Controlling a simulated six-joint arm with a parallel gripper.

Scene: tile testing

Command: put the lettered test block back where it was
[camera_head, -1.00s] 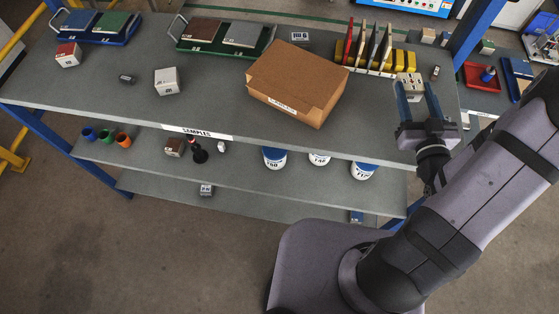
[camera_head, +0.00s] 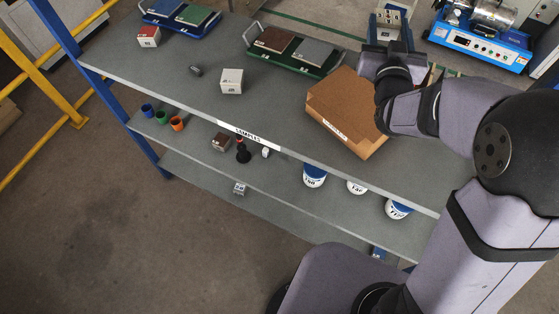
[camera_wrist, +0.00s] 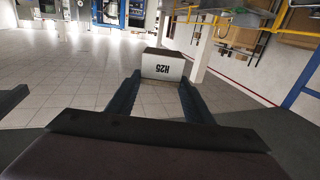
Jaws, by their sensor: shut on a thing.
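My gripper (camera_head: 390,28) is beyond the cardboard box, near the top of the head view, with the arm reaching across the right part of the shelf. It is shut on a pale lettered test block (camera_head: 389,16). In the wrist view the block (camera_wrist: 163,66) sits between the fingertips of my gripper (camera_wrist: 160,84), its dark "H25" marking upside down. The block appears held clear of any surface. The arm hides the shelf's right end, where the tile rack stood.
The cardboard box (camera_head: 345,105) stands just in front of the gripper. A white block (camera_head: 231,82), a red-topped block (camera_head: 148,37) and a small dark piece (camera_head: 196,70) lie on the top shelf (camera_head: 275,105). A green tray (camera_head: 262,57) holds tiles. Bare shelf lies left of the box.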

